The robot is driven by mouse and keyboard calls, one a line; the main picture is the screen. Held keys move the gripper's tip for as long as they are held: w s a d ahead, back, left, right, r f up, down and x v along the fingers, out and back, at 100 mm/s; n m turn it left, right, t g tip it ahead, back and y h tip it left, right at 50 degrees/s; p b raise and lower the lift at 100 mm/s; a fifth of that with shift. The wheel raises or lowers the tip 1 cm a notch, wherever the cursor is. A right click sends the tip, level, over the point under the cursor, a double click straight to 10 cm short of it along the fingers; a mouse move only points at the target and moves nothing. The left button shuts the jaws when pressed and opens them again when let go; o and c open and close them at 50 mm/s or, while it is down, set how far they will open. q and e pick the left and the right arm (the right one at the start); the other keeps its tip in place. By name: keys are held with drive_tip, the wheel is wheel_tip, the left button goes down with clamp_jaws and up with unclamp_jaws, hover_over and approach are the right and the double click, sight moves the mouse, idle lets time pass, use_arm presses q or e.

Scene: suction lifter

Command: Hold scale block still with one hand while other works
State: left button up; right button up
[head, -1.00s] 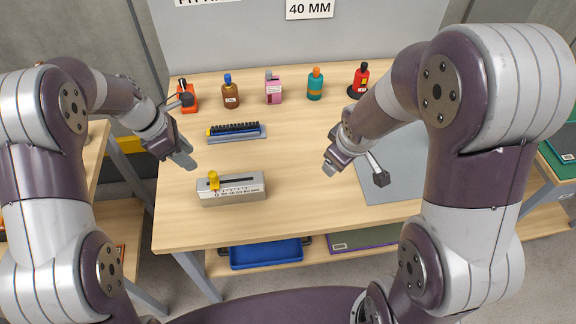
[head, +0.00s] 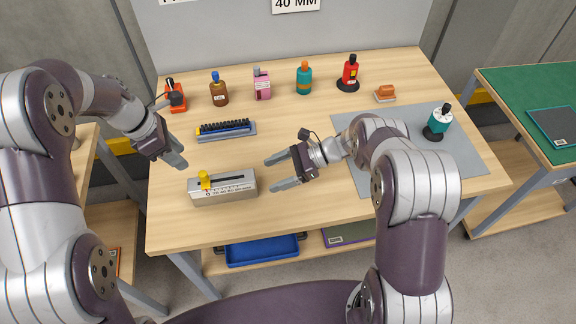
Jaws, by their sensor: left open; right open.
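The scale block (head: 225,192) is a grey block with a printed scale on its front and a dark slot on top. It rests on the wooden table, with a yellow knob (head: 204,178) standing near its left end. My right gripper (head: 277,173) is open and empty, to the right of the block, its fingers pointing left and apart from it. My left gripper (head: 180,160) is above and to the left of the block, with its fingers pointing down to the right. It holds nothing visible and does not appear to touch the block.
A tray with a dark toothed strip (head: 226,131) lies behind the block. Several bottles, including a brown one (head: 219,92) and a red one (head: 350,73), line the back. A grey mat (head: 466,160) at right bears a teal bottle (head: 439,121). An orange-topped block (head: 386,93) sits behind it.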

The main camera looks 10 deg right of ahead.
sight(247, 184)
drive_tip(key=x, duration=0.9)
drive_tip(key=shift+a, duration=0.1)
drive_tip(key=shift+w, duration=0.1)
drive_tip(key=c, duration=1.2)
drive_tip(key=shift+o, duration=0.2)
